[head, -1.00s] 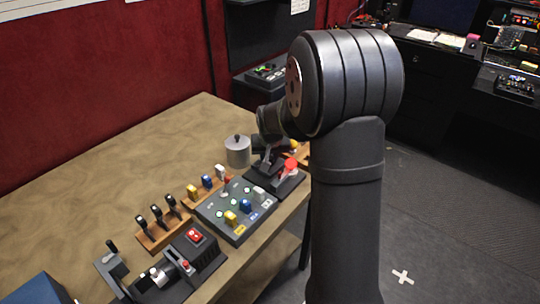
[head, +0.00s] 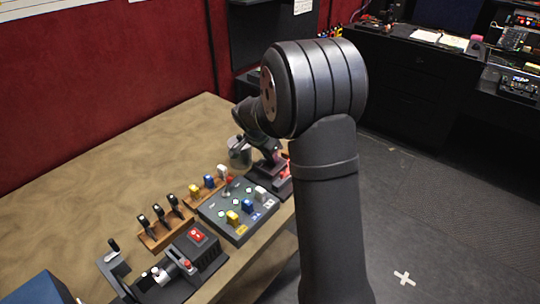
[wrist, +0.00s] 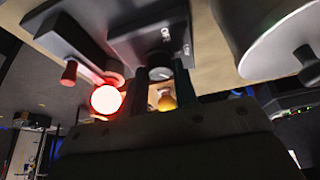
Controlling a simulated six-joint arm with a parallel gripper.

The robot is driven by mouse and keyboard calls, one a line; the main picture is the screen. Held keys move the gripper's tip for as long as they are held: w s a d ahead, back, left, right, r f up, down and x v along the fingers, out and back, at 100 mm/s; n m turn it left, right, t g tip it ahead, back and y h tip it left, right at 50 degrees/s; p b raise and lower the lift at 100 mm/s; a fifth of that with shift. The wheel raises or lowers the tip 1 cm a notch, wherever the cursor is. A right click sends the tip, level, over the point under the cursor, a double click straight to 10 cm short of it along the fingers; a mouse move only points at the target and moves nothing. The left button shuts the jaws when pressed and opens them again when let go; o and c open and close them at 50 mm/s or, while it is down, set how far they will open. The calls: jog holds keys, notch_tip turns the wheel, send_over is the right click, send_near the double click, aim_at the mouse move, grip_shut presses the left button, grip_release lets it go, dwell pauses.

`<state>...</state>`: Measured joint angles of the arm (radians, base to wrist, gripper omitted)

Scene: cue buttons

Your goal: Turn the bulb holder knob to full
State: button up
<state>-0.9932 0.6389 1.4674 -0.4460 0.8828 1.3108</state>
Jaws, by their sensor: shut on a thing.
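The dark bulb holder box (wrist: 150,38) fills the upper middle of the wrist view. Its round grey knob (wrist: 159,73) faces my gripper (wrist: 161,78). The two dark fingers stand on either side of the knob and are shut on it; the exact contact is hard to see. A yellow-orange bulb (wrist: 167,101) shows between the fingers, nearer the palm in the picture. In the head view, the holder base (head: 268,176) is at the table's right edge, partly hidden by my arm, and the knob is hidden there.
A glowing red lamp (wrist: 106,98) is close left of the fingers. A lidded grey pot (wrist: 282,38) stands to the right. In the head view, a button panel (head: 228,222), a switch rack (head: 166,232) and a lever box (head: 205,252) stand nearer. The table's left part is clear.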

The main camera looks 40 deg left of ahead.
jog(key=shift+a+m, duration=0.1)
jog(key=shift+m, duration=0.6)
jog(key=o, duration=1)
jog(key=v, duration=1.7)
jog(key=shift+a+r, duration=0.25)
jog(key=shift+a, duration=0.15)
jog(key=x, duration=1.1)
jog(key=d+x, duration=0.1)
jog(key=x, duration=0.5)
jog(key=shift+f, duration=0.3)
